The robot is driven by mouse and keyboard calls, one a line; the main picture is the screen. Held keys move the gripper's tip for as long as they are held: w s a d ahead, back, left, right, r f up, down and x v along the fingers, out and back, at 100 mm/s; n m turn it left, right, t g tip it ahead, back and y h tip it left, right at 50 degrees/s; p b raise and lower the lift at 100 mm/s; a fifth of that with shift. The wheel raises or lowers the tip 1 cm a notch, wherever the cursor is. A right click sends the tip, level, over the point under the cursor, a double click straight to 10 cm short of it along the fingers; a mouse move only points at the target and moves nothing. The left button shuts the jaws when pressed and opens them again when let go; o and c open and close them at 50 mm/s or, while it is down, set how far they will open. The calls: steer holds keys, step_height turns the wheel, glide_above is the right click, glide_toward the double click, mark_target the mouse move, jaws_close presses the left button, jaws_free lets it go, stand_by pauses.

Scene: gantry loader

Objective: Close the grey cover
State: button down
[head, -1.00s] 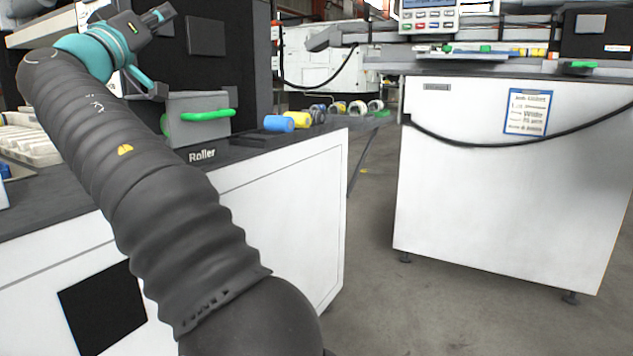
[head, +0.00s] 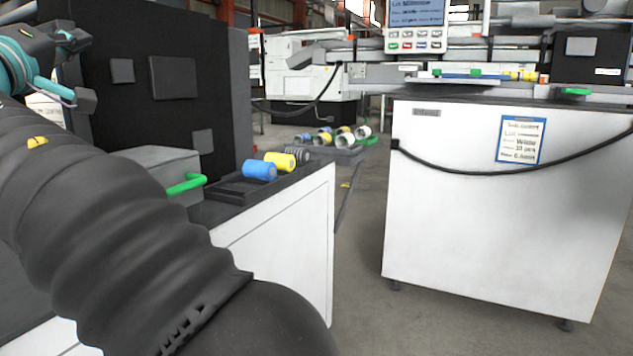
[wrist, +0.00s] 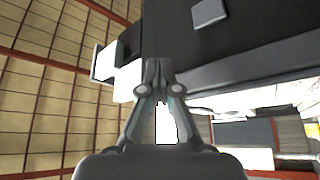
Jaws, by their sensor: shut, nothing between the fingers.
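A grey box-like cover (head: 165,158) with a green bar handle (head: 186,184) sits on the dark-topped counter at the left in the head view. Its left part is hidden behind my arm, and I cannot tell how far open it is. My gripper (head: 72,38) is at the upper left of the head view, raised above and left of the cover, apart from it. In the wrist view my gripper (wrist: 160,66) is shut and empty. The cover is not clearly seen there.
A dark tray (head: 235,192) with a blue roller (head: 259,170) and a yellow roller (head: 279,160) lies right of the cover. Tall black panels (head: 215,90) stand behind. A white cabinet (head: 480,200) stands at the right. Free floor lies between it and the counter.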

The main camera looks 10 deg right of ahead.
steer(key=b+v, duration=0.2)
steer(key=v, duration=0.8)
steer(key=w+d+f+g, duration=0.1)
steer(key=w+d+f, duration=0.1)
steer(key=d, duration=0.1)
steer(key=w+d+f+g, duration=0.1)
steer(key=d, duration=0.2)
steer(key=w+d+f+g, duration=0.1)
steer(key=w+d+f, duration=0.1)
steer(key=d, duration=0.2)
steer(key=shift+w+d+f+n+g, duration=0.1)
steer(key=shift+w+f+n+g, duration=0.2)
steer(key=s+d+f+m+g+y+p, duration=0.15)
steer(key=d+f+g, duration=0.25)
steer(key=d+f, duration=0.55)
steer(key=s+d+f+m+g+p, duration=0.1)
steer(key=s+d+f+g, duration=0.2)
steer(key=d+f, duration=0.65)
steer(key=s+d+f+m+g+y, duration=0.1)
steer(key=s+d+f+m, duration=0.1)
steer(key=s+f, duration=0.4)
steer(key=s+d+f+m+g+y, duration=0.2)
steer(key=s+d+f, duration=0.3)
steer(key=s+f, duration=0.1)
steer(key=s+d+f+m+g+y+p, duration=0.1)
steer(key=s+d+f+m, duration=0.1)
steer(key=s+f, duration=0.5)
steer(key=shift+d+f+g, duration=0.2)
steer(key=shift+d+g, duration=0.1)
steer(key=shift+d, duration=0.45)
